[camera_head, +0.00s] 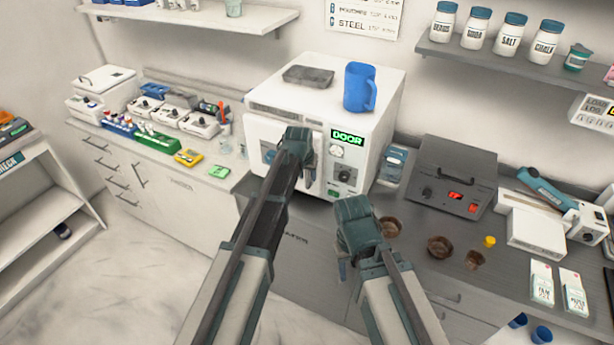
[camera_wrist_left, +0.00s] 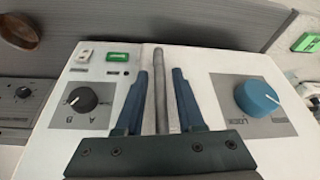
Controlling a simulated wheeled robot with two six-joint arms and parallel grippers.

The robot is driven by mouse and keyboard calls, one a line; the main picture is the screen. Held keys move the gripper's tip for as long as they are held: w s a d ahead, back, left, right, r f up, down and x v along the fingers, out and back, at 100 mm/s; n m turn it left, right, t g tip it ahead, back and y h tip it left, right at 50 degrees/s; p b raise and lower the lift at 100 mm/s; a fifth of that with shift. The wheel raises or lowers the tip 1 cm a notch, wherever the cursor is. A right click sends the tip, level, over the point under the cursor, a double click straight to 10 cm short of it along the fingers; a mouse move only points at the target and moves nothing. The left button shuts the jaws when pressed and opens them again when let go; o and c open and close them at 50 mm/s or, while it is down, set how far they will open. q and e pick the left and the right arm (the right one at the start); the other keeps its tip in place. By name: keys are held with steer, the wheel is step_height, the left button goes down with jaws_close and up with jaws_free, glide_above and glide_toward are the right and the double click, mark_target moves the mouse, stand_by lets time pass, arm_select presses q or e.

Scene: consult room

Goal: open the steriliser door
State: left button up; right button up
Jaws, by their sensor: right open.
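The steriliser (camera_head: 280,102) is a white box on the counter with a lit green DOOR sign (camera_head: 347,137). Its front door appears closed. In the left wrist view a grey bar handle (camera_wrist_left: 159,75) stands between a blue LOCK knob (camera_wrist_left: 257,97) and a black A/B dial (camera_wrist_left: 80,99). My left gripper (camera_wrist_left: 161,100) is open, with one finger on each side of the handle and a visible gap on both sides. In the head view my left gripper (camera_head: 297,140) covers part of the door. My right gripper (camera_head: 350,212) is open and empty, in front of the counter, below the steriliser.
A blue mug (camera_head: 359,88) and a grey tray (camera_head: 307,76) sit on top of the steriliser. Brown bowls (camera_head: 438,246) lie near the right gripper. A yellow device (camera_head: 188,157) lies on the left counter.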

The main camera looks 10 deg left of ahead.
arm_select(q)
jaws_close()
stand_by(1.2)
